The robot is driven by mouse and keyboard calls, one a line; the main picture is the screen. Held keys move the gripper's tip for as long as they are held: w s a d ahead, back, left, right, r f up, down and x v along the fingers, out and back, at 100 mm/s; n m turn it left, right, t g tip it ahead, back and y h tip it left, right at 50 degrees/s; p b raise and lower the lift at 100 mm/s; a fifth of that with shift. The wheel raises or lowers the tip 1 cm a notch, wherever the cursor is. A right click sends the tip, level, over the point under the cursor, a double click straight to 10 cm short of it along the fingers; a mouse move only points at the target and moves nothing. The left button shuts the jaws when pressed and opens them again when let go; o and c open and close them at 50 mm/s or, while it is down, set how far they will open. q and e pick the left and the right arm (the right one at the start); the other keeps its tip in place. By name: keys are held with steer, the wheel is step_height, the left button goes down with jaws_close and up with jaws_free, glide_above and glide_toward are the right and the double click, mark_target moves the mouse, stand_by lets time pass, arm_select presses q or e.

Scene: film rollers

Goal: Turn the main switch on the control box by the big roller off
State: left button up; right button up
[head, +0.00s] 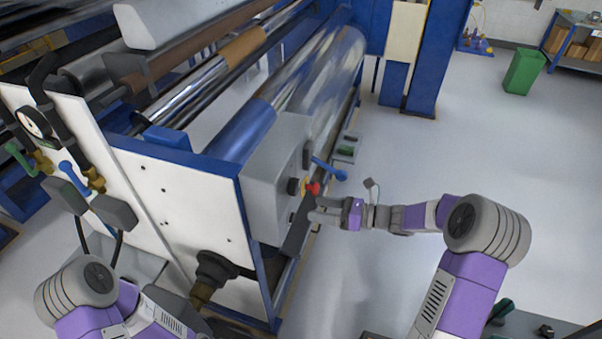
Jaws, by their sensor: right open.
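The control box (268,190) is a grey box on the end of the machine frame, beside the big shiny roller (325,75). A red switch handle (313,188) with a yellow part behind it sits on the box's right face. Its exact angle is too small to tell. My right gripper (316,212) is open and empty, just below the red switch, with its fingers pointing left at the box. I cannot tell whether a fingertip touches the box. My left arm shows at the lower left, but its gripper is out of sight.
A blue lever (329,169) sticks out just above the red switch, close to my right gripper. Black knobs sit on the box nearby. Gauge and valves (35,125) are at the left. The floor (470,150) to the right is clear up to a green bin (523,72).

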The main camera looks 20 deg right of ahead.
mark_target(299, 187)
step_height(299, 187, up, 4)
steer(key=w+d+t, duration=0.1)
steer(key=shift+m+y, duration=0.3)
steer(key=shift+m, duration=0.1)
steer(key=p+x, duration=0.1)
steer(key=x, duration=0.6)
steer(key=shift+w+d+r, duration=0.1)
steer(key=shift+w, duration=0.15)
